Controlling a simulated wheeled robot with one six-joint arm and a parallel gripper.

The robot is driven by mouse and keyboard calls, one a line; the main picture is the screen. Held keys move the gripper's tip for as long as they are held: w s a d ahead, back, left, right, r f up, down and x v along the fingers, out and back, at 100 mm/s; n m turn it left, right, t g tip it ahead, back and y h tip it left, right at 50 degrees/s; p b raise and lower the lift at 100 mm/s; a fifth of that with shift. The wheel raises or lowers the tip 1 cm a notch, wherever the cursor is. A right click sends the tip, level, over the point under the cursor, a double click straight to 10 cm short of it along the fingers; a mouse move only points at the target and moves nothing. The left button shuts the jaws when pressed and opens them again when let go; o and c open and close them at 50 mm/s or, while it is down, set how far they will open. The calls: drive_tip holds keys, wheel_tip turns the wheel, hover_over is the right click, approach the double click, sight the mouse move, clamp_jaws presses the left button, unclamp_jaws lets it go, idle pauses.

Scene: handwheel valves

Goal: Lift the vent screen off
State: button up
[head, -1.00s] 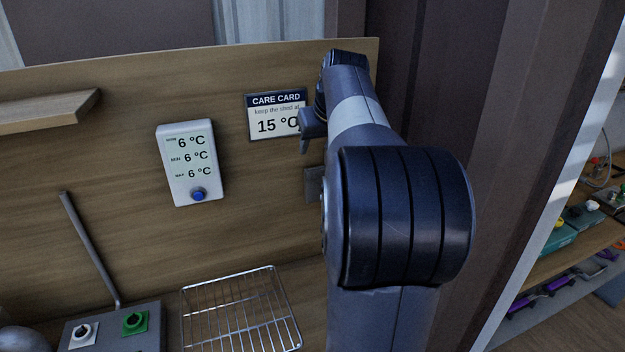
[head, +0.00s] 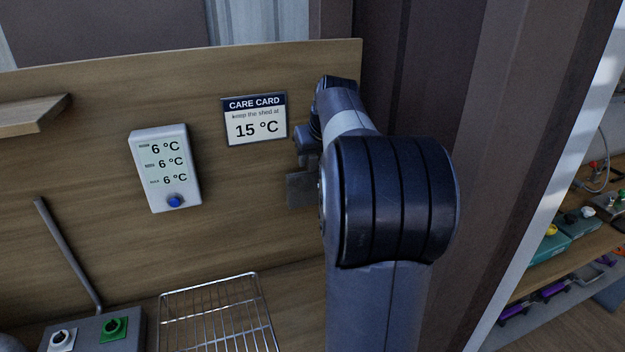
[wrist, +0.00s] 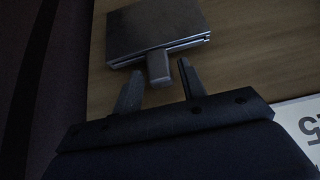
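The vent screen appears to be the flat grey metal plate (wrist: 158,25) on the wooden panel at the top of the wrist view, with a short block-like tab (wrist: 158,67) at its near edge. In the head view the plate (head: 300,190) is partly hidden behind my arm. My gripper (wrist: 160,68) is open, with one finger on each side of the tab. I see gaps between the fingers and the tab. In the head view my gripper is small and mostly covered by my own arm.
A care card (head: 254,119) reading 15 °C and a white thermometer display (head: 165,168) showing 6 °C are on the panel (head: 90,110). A wire rack (head: 218,318) and a grey box (head: 95,335) with white and green knobs sit below. A shelf (head: 30,114) juts out at left.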

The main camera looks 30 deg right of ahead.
clamp_jaws()
drive_tip(key=shift+r, duration=0.1)
idle(0.4)
wheel_tip(320, 180, up, 16)
drive_tip(key=shift+p, duration=1.1)
drive_tip(key=shift+r+p, duration=0.55)
drive_tip(key=shift+r, duration=0.45)
drive_tip(key=shift+f, duration=0.1)
